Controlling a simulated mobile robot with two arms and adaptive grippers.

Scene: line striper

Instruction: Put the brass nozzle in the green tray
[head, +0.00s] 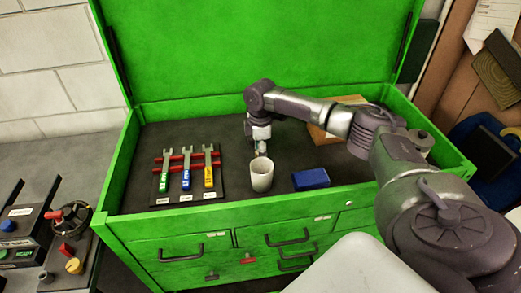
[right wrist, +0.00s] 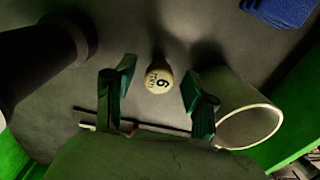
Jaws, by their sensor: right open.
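My right gripper (head: 257,148) points down into the open green chest, just behind a pale cup. In the right wrist view its fingers (right wrist: 158,95) are apart, one on each side of a small round tan piece (right wrist: 158,80) with a black "6" and smaller print on top. This may be the brass nozzle; I cannot tell for sure. No finger visibly touches it. In the head view it is hidden or too small to make out. I see no separate green tray; the chest's top compartment has green walls (head: 290,207). My left gripper is not in view.
The pale cup (head: 261,175) stands close to the gripper and also shows in the right wrist view (right wrist: 250,125). A blue block (head: 310,179) lies to its right. A rack of wrenches (head: 186,172) lies left. A wooden board (head: 322,137) is partly behind my arm.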

